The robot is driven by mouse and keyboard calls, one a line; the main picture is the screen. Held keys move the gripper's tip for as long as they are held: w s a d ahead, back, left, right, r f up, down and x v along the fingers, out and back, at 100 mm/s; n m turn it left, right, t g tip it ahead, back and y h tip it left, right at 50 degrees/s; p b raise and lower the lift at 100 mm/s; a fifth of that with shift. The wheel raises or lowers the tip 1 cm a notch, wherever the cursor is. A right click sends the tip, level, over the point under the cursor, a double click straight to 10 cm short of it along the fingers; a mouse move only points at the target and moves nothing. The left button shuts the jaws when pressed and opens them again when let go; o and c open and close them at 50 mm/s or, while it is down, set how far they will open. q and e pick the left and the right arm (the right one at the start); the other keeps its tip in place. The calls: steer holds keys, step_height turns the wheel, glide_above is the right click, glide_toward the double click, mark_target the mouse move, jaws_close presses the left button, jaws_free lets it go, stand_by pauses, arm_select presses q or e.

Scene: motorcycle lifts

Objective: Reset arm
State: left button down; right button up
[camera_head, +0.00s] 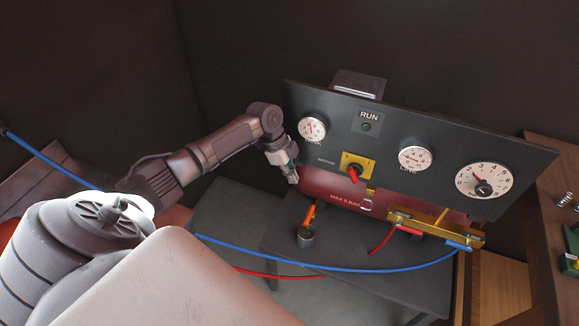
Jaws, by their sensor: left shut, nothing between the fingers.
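My left arm comes in from the left, and my left gripper (291,174) is at the left end of a dark control panel (390,130). The gripper is shut and holds nothing. It is below the leftmost gauge (312,128); I cannot tell whether it touches the panel. A red motor switch (354,174) on a yellow plate is to the right of the gripper, clear of it. My right gripper is not in view.
Below the panel are a brass manifold (435,228), a blue hose (350,270) and a red hose (381,241). A grey cup (305,238) with an orange-handled tool stands on a dark table (400,285). A wooden bench (550,220) is at the right.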

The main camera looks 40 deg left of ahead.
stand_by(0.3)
arm_select(q)
steer(key=s+f+n+y+b, duration=0.1)
steer(key=s+f+n, duration=0.3)
steer(key=f, duration=0.6)
steer(key=s+d+f+n+y, duration=0.1)
steer(key=s+f+n, duration=0.1)
steer(key=s+f, duration=0.6)
steer(key=s+f+n+y+b, duration=0.15)
steer(key=s+f, duration=0.25)
steer(key=f, duration=0.8)
steer(key=s+d+f+n, duration=0.1)
steer(key=s+d+f, duration=0.2)
steer(key=s, duration=0.7)
steer(key=s+d+f+n, duration=0.2)
steer(key=s+d+f, duration=0.2)
steer(key=s, duration=0.5)
steer(key=s+d+f+n, duration=0.1)
steer(key=s+d+f, duration=0.3)
steer(key=s, duration=0.6)
step_height(320, 180, down, 2)
steer(key=shift+s+d+f+b, duration=0.15)
steer(key=shift+s+f+b, duration=0.1)
steer(key=shift+s+b, duration=0.05)
